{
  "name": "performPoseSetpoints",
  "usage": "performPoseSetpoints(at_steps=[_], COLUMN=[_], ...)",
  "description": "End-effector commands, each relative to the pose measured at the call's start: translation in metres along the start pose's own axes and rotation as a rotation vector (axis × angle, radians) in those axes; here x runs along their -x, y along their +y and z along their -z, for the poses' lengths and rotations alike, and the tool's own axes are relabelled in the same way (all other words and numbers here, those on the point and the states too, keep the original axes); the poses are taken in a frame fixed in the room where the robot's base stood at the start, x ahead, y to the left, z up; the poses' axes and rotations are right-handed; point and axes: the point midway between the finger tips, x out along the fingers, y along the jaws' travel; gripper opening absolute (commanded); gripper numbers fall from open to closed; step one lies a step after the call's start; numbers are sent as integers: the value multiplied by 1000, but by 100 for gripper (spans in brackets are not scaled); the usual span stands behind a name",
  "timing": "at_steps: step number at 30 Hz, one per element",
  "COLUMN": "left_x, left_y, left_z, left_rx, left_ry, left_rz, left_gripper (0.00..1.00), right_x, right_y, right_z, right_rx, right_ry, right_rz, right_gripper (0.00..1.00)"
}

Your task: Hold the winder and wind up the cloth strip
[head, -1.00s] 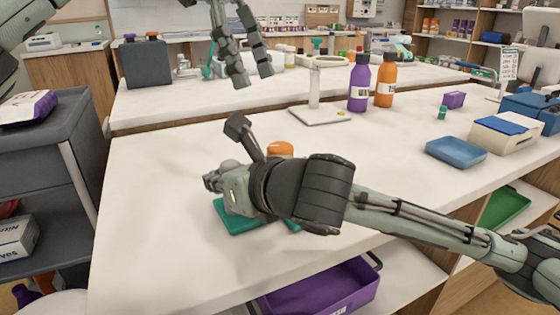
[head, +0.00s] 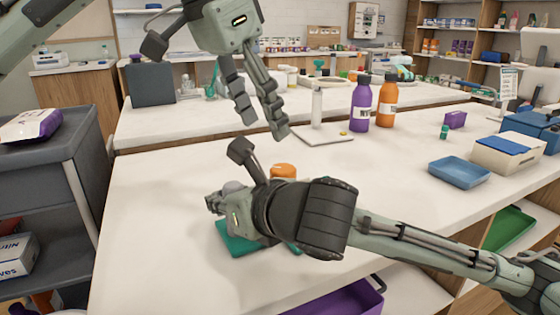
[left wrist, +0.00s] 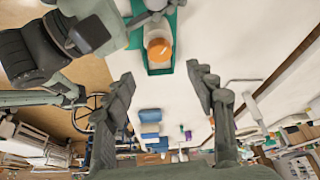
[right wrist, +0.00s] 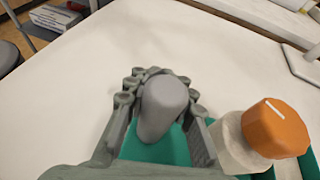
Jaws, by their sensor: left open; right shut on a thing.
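The winder has a green base (head: 238,243) on the near white counter, largely hidden by my right arm in the head view. My right gripper (head: 215,203) is shut on its grey rounded part (right wrist: 162,108), seen between the fingers in the right wrist view. Beside it is an orange cap-like knob (right wrist: 278,128) on a whitish body (right wrist: 238,150); the knob also shows in the head view (head: 284,171) and the left wrist view (left wrist: 159,50). I cannot make out the cloth strip clearly. My left gripper (head: 264,128) is open and empty, above and behind the winder.
A purple bottle (head: 361,103) and an orange bottle (head: 386,104) stand behind to the right, near a white stand (head: 317,108). A blue tray (head: 458,172) lies at the right. A grey cart (head: 45,190) is at the left. The counter's front left is clear.

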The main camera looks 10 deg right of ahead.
Motion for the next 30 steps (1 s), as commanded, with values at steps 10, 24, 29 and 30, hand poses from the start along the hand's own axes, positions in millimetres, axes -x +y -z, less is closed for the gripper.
performPoseSetpoints(at_steps=[10,24,29,30], left_x=[-68,-91,-91,-91], left_y=[0,0,0,0], left_z=[-1,0,0,0], left_rx=[-1,-2,-2,-2], left_ry=[-3,-1,-1,-1], left_rz=[-1,0,-1,-1], left_gripper=[56,56,45,40], right_x=[0,0,0,0], right_y=[0,0,0,0], right_z=[0,0,0,0], right_rx=[1,1,1,1], right_ry=[-1,-1,-1,-1], right_rz=[0,0,0,0], right_gripper=[0,0,0,0])
